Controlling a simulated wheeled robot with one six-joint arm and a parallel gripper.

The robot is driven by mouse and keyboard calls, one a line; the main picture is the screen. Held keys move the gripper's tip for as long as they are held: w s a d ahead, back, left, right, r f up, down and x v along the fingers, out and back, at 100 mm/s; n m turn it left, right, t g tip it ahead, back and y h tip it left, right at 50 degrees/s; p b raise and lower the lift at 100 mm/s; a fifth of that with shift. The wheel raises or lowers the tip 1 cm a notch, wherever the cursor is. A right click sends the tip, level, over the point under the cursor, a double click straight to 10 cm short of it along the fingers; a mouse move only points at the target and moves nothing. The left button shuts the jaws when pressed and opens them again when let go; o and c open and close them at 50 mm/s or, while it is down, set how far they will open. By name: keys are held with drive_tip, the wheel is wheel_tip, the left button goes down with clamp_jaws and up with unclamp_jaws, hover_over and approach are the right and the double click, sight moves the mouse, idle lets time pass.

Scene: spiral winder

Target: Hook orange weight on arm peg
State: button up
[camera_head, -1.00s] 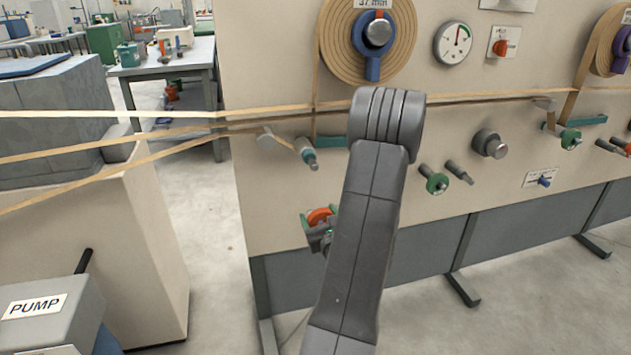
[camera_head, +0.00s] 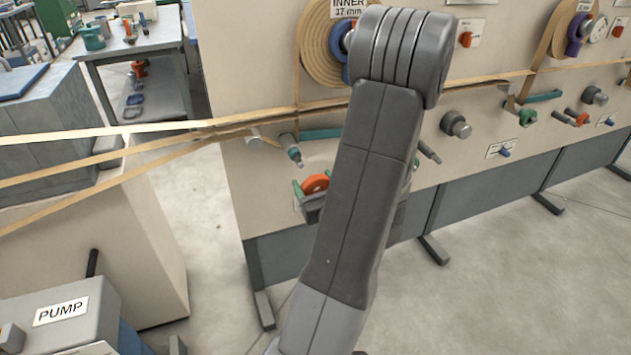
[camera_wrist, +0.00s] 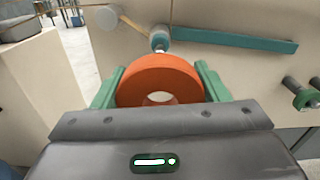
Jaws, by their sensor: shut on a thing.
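The orange weight (camera_wrist: 160,76) is a thick ring with a hole in its middle. My gripper (camera_wrist: 160,85) is shut on it, with a green finger on each side in the wrist view. In the head view the weight (camera_head: 315,183) shows just left of my arm, in front of the panel's lower part; my arm hides part of the gripper. A peg with a teal collar (camera_wrist: 159,38) sticks out just above and beyond the weight in the wrist view. It also shows in the head view (camera_head: 292,153), above and left of the weight. The weight appears apart from the peg.
A teal bar (camera_wrist: 230,40) runs right of the peg. Tan tapes (camera_head: 180,136) cross to the panel from the left. A green-collared peg (camera_wrist: 304,98) is at the right. The pump box (camera_head: 60,310) stands at lower left, with open floor between.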

drive_tip(key=p, duration=0.1)
approach(295, 154)
drive_tip(key=shift+x, duration=0.8)
drive_tip(key=shift+w+f+b, duration=0.25)
drive_tip(key=shift+f+b, duration=0.1)
drive_tip(key=shift+b, duration=0.45)
drive_tip(key=shift+w+a+b, duration=0.1)
drive_tip(key=shift+w+b, duration=0.15)
drive_tip(key=shift+b, duration=0.55)
drive_tip(key=shift+w+a+r, duration=0.1)
drive_tip(key=shift+w+r, duration=0.15)
drive_tip(key=shift+w, duration=0.2)
drive_tip(key=shift+p+x, duration=1.25)
drive_tip(key=shift+x, duration=1.6)
drive_tip(key=shift+w+a, duration=0.15)
drive_tip(key=shift+w, duration=0.3)
drive_tip(key=shift+w+f+b, duration=0.15)
drive_tip(key=shift+f+b, duration=0.15)
drive_tip(key=shift+f, duration=0.1)
